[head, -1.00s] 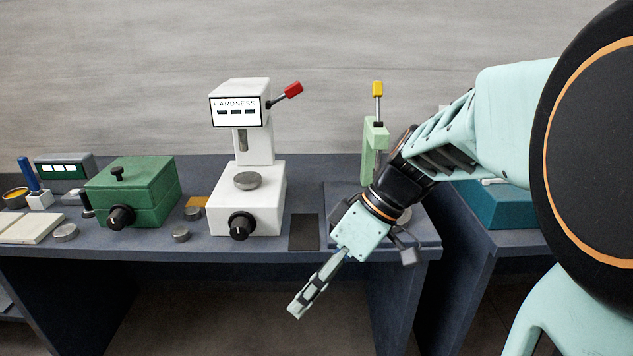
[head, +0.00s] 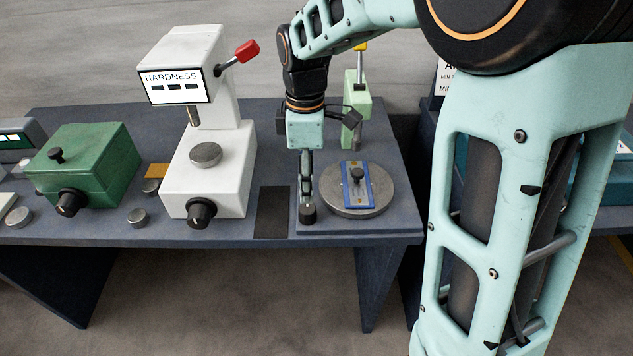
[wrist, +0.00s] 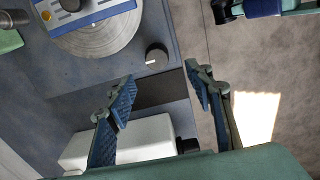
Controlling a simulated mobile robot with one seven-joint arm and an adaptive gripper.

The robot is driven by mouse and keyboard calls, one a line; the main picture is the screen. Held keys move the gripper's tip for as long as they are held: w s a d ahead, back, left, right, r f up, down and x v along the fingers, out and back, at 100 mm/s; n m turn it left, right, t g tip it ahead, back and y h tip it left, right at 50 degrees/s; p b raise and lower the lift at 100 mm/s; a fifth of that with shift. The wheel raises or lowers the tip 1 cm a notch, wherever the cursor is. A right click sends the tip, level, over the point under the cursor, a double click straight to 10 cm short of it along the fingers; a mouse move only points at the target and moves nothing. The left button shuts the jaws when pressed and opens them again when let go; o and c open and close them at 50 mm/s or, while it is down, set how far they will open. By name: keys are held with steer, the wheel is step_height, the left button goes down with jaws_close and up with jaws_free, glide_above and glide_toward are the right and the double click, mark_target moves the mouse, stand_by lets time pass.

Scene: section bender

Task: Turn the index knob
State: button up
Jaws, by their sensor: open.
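A small black knob with a white mark (wrist: 156,56) stands on the plate beside the round turntable; I take it to be the index knob, though no label shows. In the head view the knob (head: 308,214) is at the plate's front left, just below my gripper. My gripper (head: 306,196) points down, open and empty. In the wrist view my fingertips (wrist: 161,86) are spread wide; the knob shows ahead of the gap between them, apart from both fingers. The turntable (head: 384,203) carries a blue plate (head: 345,185) with a black knob on top.
A white hardness tester (head: 215,170) with a red lever and a front black knob (head: 201,212) stands to the left. A green box (head: 95,165) with a knob is farther left. A dark mat (head: 271,212) lies between tester and plate. A light green post (head: 352,95) stands behind.

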mark_target(307, 208)
steer(key=shift+w+f, duration=0.2)
steer(key=shift+w, duration=0.1)
step_height(307, 208, down, 10)
steer(key=shift+s+f, duration=0.1)
stand_by(0.3)
steer(key=shift+a, duration=0.1)
steer(key=c, duration=1.2)
steer(key=shift+o, duration=0.2)
